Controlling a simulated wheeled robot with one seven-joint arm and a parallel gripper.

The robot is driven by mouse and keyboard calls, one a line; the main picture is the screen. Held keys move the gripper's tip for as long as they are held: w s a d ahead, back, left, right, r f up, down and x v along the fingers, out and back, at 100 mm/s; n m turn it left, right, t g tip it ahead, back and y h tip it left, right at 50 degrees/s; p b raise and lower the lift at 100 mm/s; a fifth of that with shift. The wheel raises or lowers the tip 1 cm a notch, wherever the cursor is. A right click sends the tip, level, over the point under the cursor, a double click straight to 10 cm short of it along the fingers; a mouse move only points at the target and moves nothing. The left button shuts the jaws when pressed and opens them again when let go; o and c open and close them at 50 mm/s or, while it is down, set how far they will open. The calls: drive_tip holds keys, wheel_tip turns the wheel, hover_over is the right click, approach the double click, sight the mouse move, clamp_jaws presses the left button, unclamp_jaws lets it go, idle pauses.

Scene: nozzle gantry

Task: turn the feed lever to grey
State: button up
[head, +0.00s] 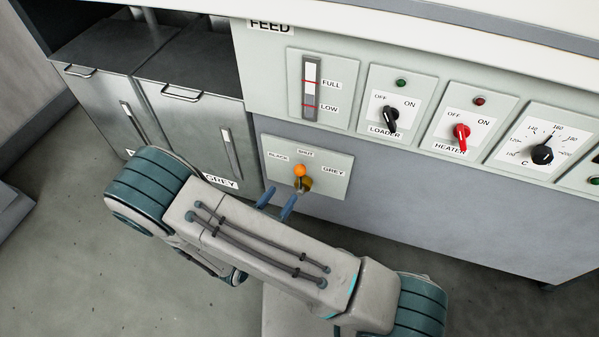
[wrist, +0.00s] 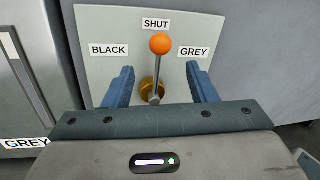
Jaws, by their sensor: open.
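The feed lever (wrist: 157,68) has an orange ball knob, a metal shaft and a brass base. In the wrist view it stands upright and its knob is just below the SHUT label (wrist: 156,24). The BLACK label (wrist: 109,49) is to its left and the GREY label (wrist: 194,52) to its right. In the head view the lever knob (head: 299,170) shows on the lever plate (head: 330,161). My gripper (wrist: 160,80) is open, with one blue finger on each side of the shaft, both apart from it. In the head view my gripper (head: 277,200) is just below the plate, partly hidden by my arm.
Two metal bins (head: 195,105) stand left of the lever; one is marked GREY. Above is a level gauge (head: 311,85). To the right are the loader switch (head: 390,117), the red heater switch (head: 461,135) and a temperature dial (head: 543,154). The panel below these is bare.

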sight(300, 170)
drive_tip(key=b+x, duration=0.2)
drive_tip(key=x, duration=0.9)
drive_tip(key=shift+r, duration=0.1)
clamp_jaws()
